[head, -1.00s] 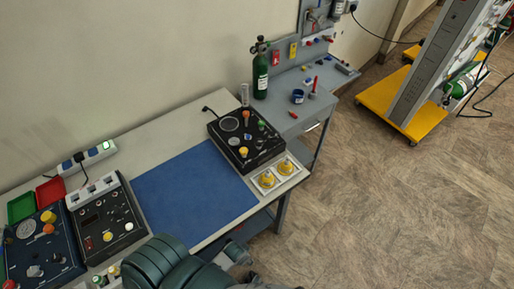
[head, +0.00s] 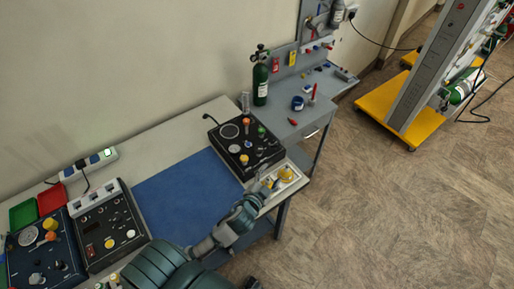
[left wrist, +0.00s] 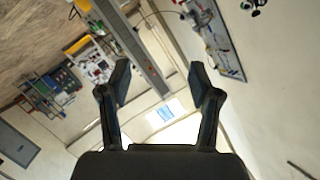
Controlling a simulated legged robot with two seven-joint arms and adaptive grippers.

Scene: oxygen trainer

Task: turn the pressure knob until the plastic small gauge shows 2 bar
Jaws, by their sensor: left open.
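A black trainer box (head: 232,163) stands at the right end of the table in the head view. Its top carries a round dial (head: 229,131), a smaller pale round part (head: 234,149), and orange, green and yellow knobs. I cannot tell which is the plastic small gauge or the pressure knob, and no reading is legible. My left gripper (head: 269,183) is near the box's front right corner, by the white tray with yellow parts (head: 286,174). In the left wrist view the left gripper (left wrist: 160,82) is open with nothing between its fingers. My right gripper is not in view.
A blue mat (head: 185,195) covers the table's middle. A dark control unit (head: 108,230) and a blue panel (head: 45,258) with knobs stand at left. A green cylinder (head: 260,80) stands behind the black box.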

